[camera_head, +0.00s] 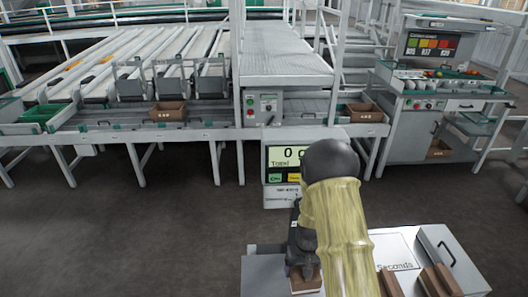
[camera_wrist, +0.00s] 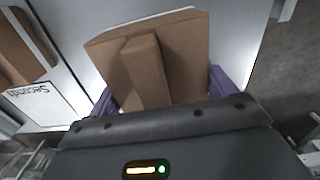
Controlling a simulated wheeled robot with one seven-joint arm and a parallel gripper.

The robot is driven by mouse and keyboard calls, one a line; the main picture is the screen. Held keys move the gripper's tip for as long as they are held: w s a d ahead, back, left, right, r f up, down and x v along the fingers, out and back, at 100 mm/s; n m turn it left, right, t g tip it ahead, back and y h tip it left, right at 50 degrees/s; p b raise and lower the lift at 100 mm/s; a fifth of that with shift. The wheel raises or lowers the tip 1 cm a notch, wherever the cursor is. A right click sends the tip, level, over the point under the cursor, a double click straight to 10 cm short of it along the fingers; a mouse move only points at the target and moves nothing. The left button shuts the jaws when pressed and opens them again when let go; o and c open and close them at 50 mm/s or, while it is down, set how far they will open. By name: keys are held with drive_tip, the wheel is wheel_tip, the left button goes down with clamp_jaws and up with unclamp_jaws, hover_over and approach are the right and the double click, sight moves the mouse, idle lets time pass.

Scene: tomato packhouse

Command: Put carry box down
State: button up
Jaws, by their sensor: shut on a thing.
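The carry box (camera_wrist: 185,60) is brown, with a raised bar along its middle, and fills the upper middle of the wrist view. My gripper (camera_wrist: 160,92) is shut on it, with one purple finger at each side. In the head view my gripper (camera_head: 303,262) points down at the near end of the arm. A small part of the brown box (camera_head: 307,281) shows below it, over the left part of a pale worktop (camera_head: 262,278). The arm hides most of the box there, and I cannot tell whether it touches the worktop.
Other brown boxes (camera_head: 437,283) stand on the right of the worktop, beside a label reading "Seconds" (camera_head: 395,250). A scale display (camera_head: 288,158) showing 0 stands behind my gripper. Conveyor lanes and a grading bench (camera_head: 440,85) are farther back. Open floor lies to the left.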

drive_tip(key=shift+s+d+f+m+p, duration=0.1)
drive_tip(key=shift+f+m+p, duration=0.35)
drive_tip(key=shift+f, duration=0.2)
drive_tip(key=shift+a, duration=0.65)
drive_tip(key=shift+s+n, duration=0.1)
drive_tip(key=shift+n, duration=0.15)
drive_tip(key=shift+d, duration=0.1)
drive_tip(key=shift+d, duration=0.1)
